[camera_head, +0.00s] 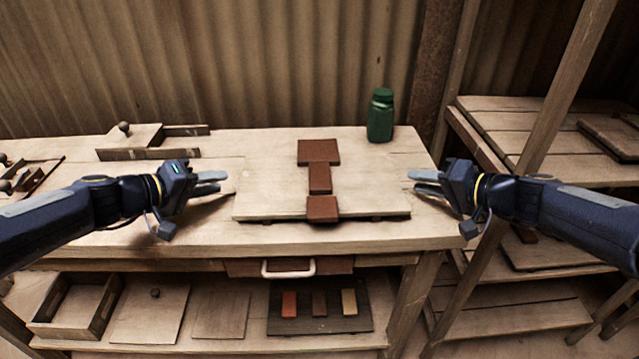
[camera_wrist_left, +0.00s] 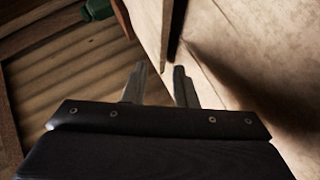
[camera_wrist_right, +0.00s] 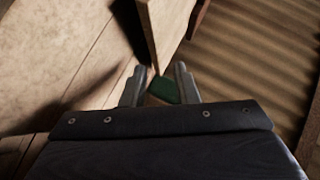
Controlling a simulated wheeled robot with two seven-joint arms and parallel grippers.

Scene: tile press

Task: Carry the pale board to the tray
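The pale board (camera_head: 270,205) lies flat on the workbench, with three red-brown tiles on it in a row from back to front. Dark supports show under its front edge. My left gripper (camera_head: 226,181) is open at the board's left end, and my right gripper (camera_head: 410,180) is open at its right end. In the left wrist view (camera_wrist_left: 160,82) and right wrist view (camera_wrist_right: 160,85) the fingers are apart, with the board's edge just beyond them; contact is not clear. I cannot tell which thing is the tray; an open wooden box (camera_head: 42,322) stands on the lower shelf.
A green jar (camera_head: 381,118) stands at the bench's back right. A wooden block with a knob (camera_head: 120,150) is at the back left. A dark panel (camera_head: 355,321) with three coloured tiles lies on the lower shelf. Shelving with a slanted post (camera_head: 560,85) stands at the right.

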